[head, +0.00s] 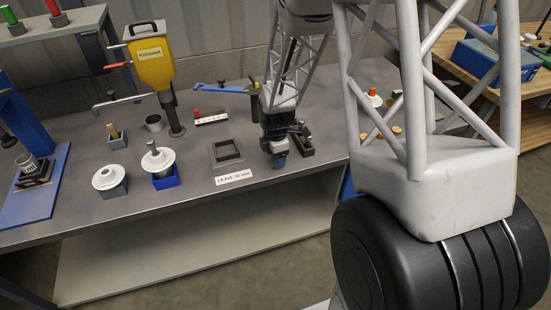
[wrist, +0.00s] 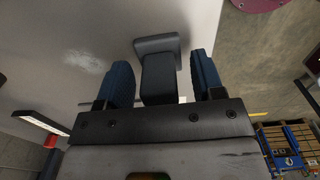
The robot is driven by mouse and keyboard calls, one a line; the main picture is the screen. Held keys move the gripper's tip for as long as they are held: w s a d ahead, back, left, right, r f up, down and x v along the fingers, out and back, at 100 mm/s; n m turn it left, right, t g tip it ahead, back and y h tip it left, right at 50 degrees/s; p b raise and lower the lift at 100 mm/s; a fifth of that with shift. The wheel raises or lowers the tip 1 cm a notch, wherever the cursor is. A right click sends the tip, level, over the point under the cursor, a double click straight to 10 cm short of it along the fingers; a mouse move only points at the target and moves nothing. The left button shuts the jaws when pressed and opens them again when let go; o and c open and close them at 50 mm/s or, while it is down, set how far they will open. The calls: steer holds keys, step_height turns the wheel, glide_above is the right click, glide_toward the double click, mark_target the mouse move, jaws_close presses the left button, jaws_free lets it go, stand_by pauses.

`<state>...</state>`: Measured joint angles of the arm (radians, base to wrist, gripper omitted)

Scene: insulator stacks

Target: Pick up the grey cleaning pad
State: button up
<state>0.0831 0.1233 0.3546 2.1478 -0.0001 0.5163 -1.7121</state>
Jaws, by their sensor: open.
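A dark grey block with a wider flat end (wrist: 158,65), which looks like the grey cleaning pad, shows in the wrist view between my two blue fingers. My gripper (wrist: 158,85) is open, with one finger on each side of the block and a narrow gap visible beside it. In the head view my gripper (head: 279,147) points down low over the grey bench, right of the square black frame. There the pad is mostly hidden by the gripper, and I cannot tell whether it touches the bench.
A dark holder (head: 301,141) stands close right of my gripper. The square black frame (head: 227,151) and a "LEAVE" label (head: 233,178) lie to the left. White insulators (head: 110,177) and a yellow dispenser (head: 153,65) stand further left. The bench's front edge is near.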

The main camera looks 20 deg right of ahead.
steer(key=shift+c, duration=0.4)
steer(key=c, duration=0.9)
steer(key=shift+r, duration=0.2)
steer(key=shift+r, duration=0.8)
steer(key=shift+s+r, duration=0.1)
steer(key=shift+r, duration=0.8)
steer(key=s, duration=0.5)
steer(key=s+a, duration=0.1)
steer(key=s, duration=0.4)
steer(key=s+r, duration=0.1)
steer(key=s, duration=0.4)
steer(key=shift+s+a+r, duration=0.1)
steer(key=shift+s+a, duration=0.05)
steer(key=shift+s, duration=0.25)
